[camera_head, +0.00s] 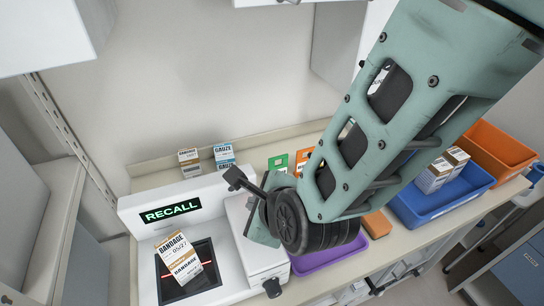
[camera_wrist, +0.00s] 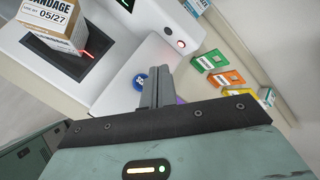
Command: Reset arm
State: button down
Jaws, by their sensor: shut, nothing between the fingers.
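My arm reaches in from the upper right in the head view, and its forearm covers part of the counter. My gripper (camera_wrist: 155,85) shows in the wrist view with its fingers together and nothing between them. It is above the white machine, to the right of the bandage box. In the head view the fingertips are largely hidden behind the wrist. A bandage box (camera_head: 178,258) stands on the machine's dark scan plate, with a red line of light beside it; it also shows in the wrist view (camera_wrist: 52,18).
The white machine (camera_head: 158,236) shows "RECALL" in green. Bandage and gauze boxes (camera_head: 224,157) stand behind it. Green and orange cards (camera_head: 278,162), a purple tray (camera_head: 318,258), a blue bin (camera_head: 449,206) holding boxes and an orange bin (camera_head: 500,146) are to the right. White cabinets hang above.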

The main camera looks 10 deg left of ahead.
jog(key=s+d+r+n+g+h+b, duration=0.1)
jog(key=s+d+n+g+h, duration=0.1)
jog(key=d+n, duration=0.6)
jog(key=s+d+r+n+g+h+b, duration=0.1)
jog(key=s+d+r+n+g+b, duration=0.1)
jog(key=s+d+n, duration=0.3)
jog(key=s+d+r+n+g+h+b, duration=0.1)
jog(key=s+d+n+g+h+b, duration=0.1)
jog(key=d+n, duration=0.8)
jog(key=s+n, duration=0.1)
jog(key=n, duration=0.2)
jog(key=shift+s+d+r+g+h, duration=0.2)
jog(key=shift+s+d+g+h, duration=0.1)
jog(key=shift+g, duration=0.1)
jog(key=shift+a, duration=0.1)
